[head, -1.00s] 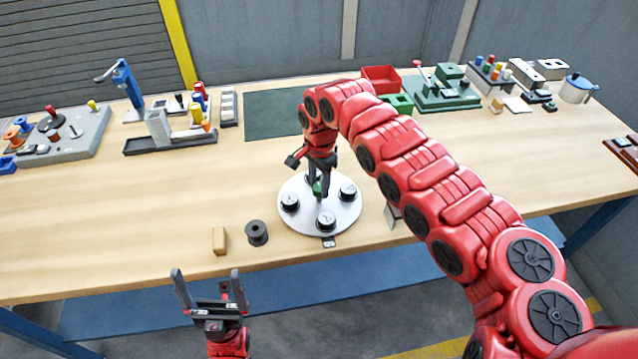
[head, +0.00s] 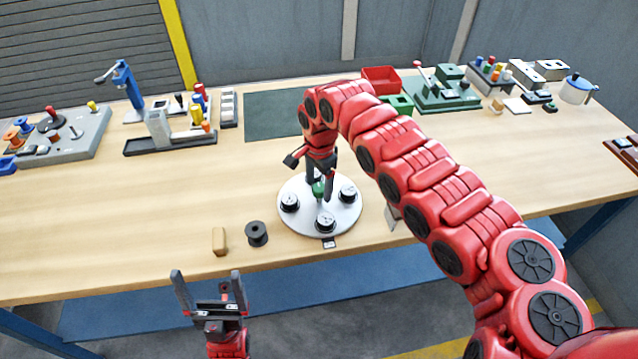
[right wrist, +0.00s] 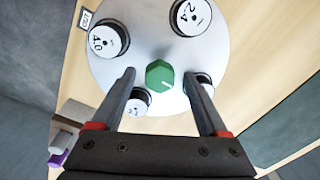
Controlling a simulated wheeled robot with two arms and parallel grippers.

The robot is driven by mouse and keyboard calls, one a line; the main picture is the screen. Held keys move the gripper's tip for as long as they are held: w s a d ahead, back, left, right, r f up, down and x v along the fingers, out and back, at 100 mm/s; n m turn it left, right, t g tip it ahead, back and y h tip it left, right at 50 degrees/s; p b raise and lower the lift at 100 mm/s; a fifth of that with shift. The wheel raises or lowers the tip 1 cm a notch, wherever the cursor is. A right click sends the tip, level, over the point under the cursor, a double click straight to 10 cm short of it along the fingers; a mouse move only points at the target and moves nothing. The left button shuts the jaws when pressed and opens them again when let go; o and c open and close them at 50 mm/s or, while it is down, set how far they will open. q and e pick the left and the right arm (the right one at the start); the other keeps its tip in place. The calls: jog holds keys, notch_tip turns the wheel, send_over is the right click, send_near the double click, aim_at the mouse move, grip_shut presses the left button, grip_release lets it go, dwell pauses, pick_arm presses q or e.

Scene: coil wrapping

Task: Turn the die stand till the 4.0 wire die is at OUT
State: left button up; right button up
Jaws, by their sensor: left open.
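The die stand is a round pale disc (head: 296,221) with a green knob (right wrist: 160,75) at its centre and several black-rimmed dies around it. In the right wrist view, the 4.0 die (right wrist: 108,41) sits at the rim beside the OUT tag (right wrist: 86,18), in line with it from the knob. Another die, reading about 2.4 (right wrist: 192,14), is to its right; two more are partly hidden by the fingers. My right gripper (head: 321,192) is open, its fingers on either side of the knob with gaps. My left gripper (head: 208,285) is open and empty before the table's front edge.
A dark spool (head: 257,234) and a tan block (head: 219,241) stand left of the disc. A grey item (head: 392,216) stands close to its right, partly behind my right arm. Fixtures line the table's back. The table's left middle is clear.

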jog(key=shift+r, duration=0.1)
jog(key=shift+r, duration=0.25)
notch_tip(320, 180, up, 11)
jog(key=b, duration=0.3)
notch_tip(320, 180, up, 6)
jog(key=p, duration=0.3)
send_over(319, 188)
jog(key=shift+s+d+f, duration=0.1)
jog(key=shift+s+d, duration=0.05)
jog(key=shift+s+f, duration=0.1)
jog(key=shift+f, duration=0.05)
